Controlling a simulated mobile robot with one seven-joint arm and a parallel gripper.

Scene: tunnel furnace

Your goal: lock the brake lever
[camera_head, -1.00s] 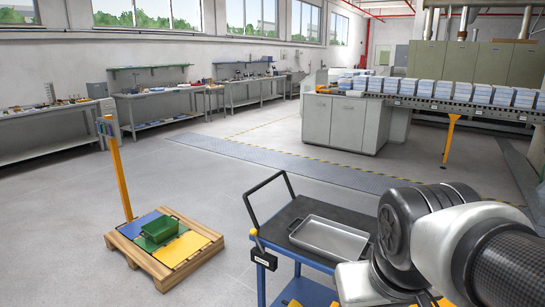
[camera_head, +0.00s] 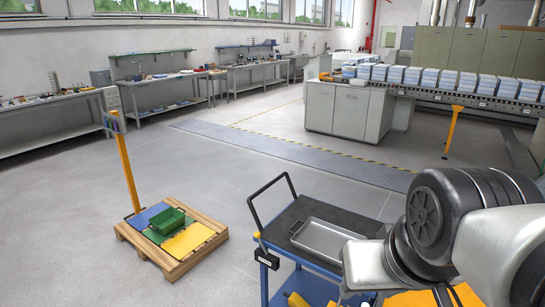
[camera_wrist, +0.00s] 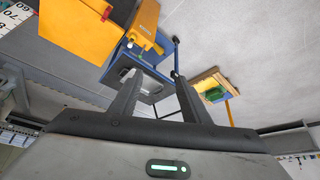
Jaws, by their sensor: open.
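A blue trolley (camera_head: 318,289) with a black top and a black push handle (camera_head: 267,190) stands in front of me. A small dark box with a pale label (camera_head: 267,260) and a small yellow piece (camera_head: 257,235) sit at its handle corner. I cannot tell for sure which part is the brake lever. In the wrist view the blue trolley (camera_wrist: 119,69) appears tilted beyond my gripper (camera_wrist: 158,76), which is open and empty, its fingers apart. A yellow part (camera_wrist: 142,25) shows there on the trolley. In the head view my arm hides the gripper.
A grey metal tray (camera_head: 322,240) lies on the trolley top. A wooden pallet (camera_head: 172,268) with coloured panels and a green bin (camera_head: 168,221) stands left. A grey cabinet (camera_head: 340,110) and a loaded conveyor (camera_head: 465,98) are behind. The floor between pallet and trolley is clear.

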